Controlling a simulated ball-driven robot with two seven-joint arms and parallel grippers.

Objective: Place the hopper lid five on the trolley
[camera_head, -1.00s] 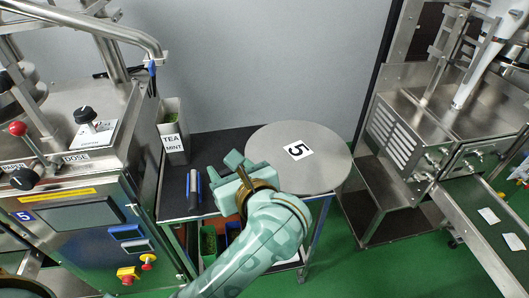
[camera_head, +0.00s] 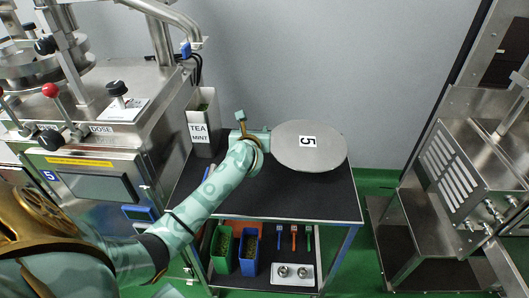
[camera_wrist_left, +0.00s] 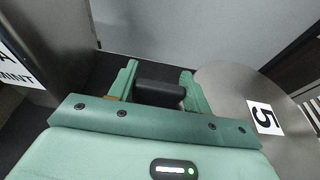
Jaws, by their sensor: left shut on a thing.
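The hopper lid five is a round grey metal disc (camera_head: 308,158) with a white label "5". It is level over the back of the trolley's dark top (camera_head: 300,196); I cannot tell whether it touches. It also shows at the right of the left wrist view (camera_wrist_left: 225,88). My left gripper (camera_head: 262,137) is at the lid's left edge. In the left wrist view its two fingers (camera_wrist_left: 160,78) are shut on a black handle (camera_wrist_left: 160,95) beside the disc. My left forearm covers the trolley's left part. My right gripper is not in view.
A tea mint bin (camera_head: 204,118) stands at the trolley's back left. The lower shelf holds a green bin (camera_head: 221,248), a blue bin (camera_head: 249,252), small tools and a metal tray (camera_head: 293,275). Machines stand left and right. The trolley top's front right is clear.

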